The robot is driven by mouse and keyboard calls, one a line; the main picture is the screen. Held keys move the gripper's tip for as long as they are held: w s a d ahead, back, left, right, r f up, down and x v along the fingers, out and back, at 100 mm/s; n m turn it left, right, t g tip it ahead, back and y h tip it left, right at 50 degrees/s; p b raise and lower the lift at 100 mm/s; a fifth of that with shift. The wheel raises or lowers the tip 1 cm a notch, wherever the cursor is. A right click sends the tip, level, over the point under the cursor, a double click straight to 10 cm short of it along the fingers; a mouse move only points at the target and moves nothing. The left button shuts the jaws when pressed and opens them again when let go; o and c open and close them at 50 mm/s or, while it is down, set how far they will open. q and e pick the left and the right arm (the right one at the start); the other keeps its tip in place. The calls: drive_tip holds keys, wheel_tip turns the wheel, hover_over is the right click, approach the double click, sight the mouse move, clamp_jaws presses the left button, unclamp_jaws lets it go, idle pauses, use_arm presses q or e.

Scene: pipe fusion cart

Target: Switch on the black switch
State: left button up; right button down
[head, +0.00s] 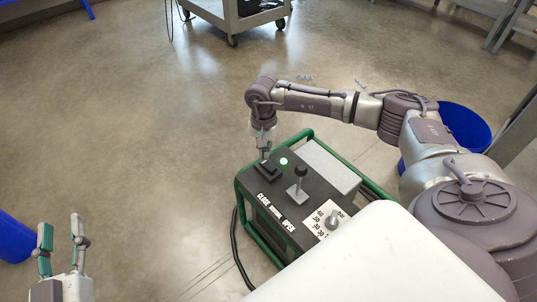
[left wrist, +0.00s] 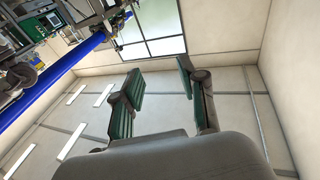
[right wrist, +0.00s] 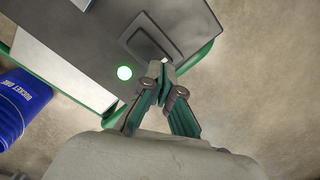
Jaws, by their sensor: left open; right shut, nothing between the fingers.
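The black switch (head: 268,171) sits in a dark raised plate on top of the green-framed control box (head: 260,199). My right gripper (head: 264,157) is shut and empty, pointing down at the switch. In the right wrist view its closed fingertips (right wrist: 161,74) are at the edge of the switch plate (right wrist: 152,38); I cannot tell whether they touch the switch. A round green light (head: 283,161) beside the switch is glowing, also in the right wrist view (right wrist: 124,72). My left gripper (head: 60,240) is open and empty, away from the box at lower left.
A black-knobbed lever (head: 299,183) and a dial knob (head: 333,219) stand on the same panel. A blue bin (head: 465,127) is behind my right arm, and another blue bin (head: 14,238) is at the left edge. A grey cart (head: 237,22) stands far back. Floor left of the box is clear.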

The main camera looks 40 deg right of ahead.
sight(265, 163)
drive_tip(key=shift+r+p, duration=0.4)
drive_tip(key=shift+r, duration=0.25)
drive_tip(key=shift+r+p, duration=0.4)
drive_tip(key=shift+r, duration=0.15)
drive_tip(key=shift+r+p, duration=0.45)
drive_tip(key=shift+r, duration=0.6)
use_arm(q)
drive_tip(key=s+a+f+g+y, duration=0.1)
drive_tip(key=s+f+g, duration=0.1)
drive_tip(key=f+g, duration=0.2)
drive_tip(key=s+a+f+g+y, duration=0.1)
drive_tip(key=f+g, duration=0.3)
drive_tip(key=f, duration=0.4)
drive_tip(key=shift+s+a+y, duration=0.4)
drive_tip(key=shift+s+a, duration=0.15)
drive_tip(key=shift+s, duration=0.25)
